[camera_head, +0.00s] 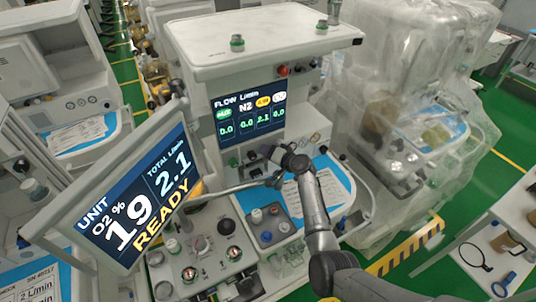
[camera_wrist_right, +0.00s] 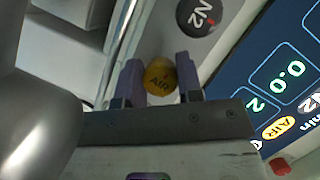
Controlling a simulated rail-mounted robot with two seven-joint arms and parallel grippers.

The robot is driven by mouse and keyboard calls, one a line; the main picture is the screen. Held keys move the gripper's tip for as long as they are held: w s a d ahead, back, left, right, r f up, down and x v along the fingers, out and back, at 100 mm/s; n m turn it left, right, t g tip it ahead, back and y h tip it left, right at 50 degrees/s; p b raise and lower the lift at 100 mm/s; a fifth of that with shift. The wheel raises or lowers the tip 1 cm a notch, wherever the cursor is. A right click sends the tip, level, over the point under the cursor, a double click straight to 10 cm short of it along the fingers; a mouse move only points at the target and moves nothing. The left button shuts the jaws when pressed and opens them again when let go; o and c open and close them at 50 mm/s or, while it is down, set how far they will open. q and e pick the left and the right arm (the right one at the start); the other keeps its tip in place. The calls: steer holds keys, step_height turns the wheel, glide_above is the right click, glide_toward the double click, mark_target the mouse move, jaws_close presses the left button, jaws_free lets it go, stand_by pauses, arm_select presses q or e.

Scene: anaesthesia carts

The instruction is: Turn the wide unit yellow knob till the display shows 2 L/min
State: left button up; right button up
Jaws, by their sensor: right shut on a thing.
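The yellow AIR knob (camera_wrist_right: 160,78) sits between the two fingers of my right gripper (camera_wrist_right: 161,80) in the right wrist view. The gripper is shut on it. In the head view my right gripper (camera_head: 272,153) is at the wide unit's front panel, just below the flow display (camera_head: 248,112), and hides the knob. The flow display shows about 2.1 under the yellow label and 0.0 in the other columns. The tilted monitor (camera_head: 137,197) reads TOTAL 2.1 L/min, O2 19 % and READY. My left gripper is not in view.
A dark N2 knob (camera_wrist_right: 198,14) is close beside the yellow knob. The monitor's grey support arm (camera_head: 235,188) passes just below my right gripper. A blue tray (camera_head: 248,196) and papers lie on the worktop below. A plastic-covered cart (camera_head: 405,100) stands to the right.

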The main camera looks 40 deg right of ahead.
steer(key=o, duration=0.6)
steer(key=shift+o, duration=0.2)
steer(key=v, duration=1.3)
steer(key=shift+s+p, duration=0.4)
steer(key=shift+r, duration=0.1)
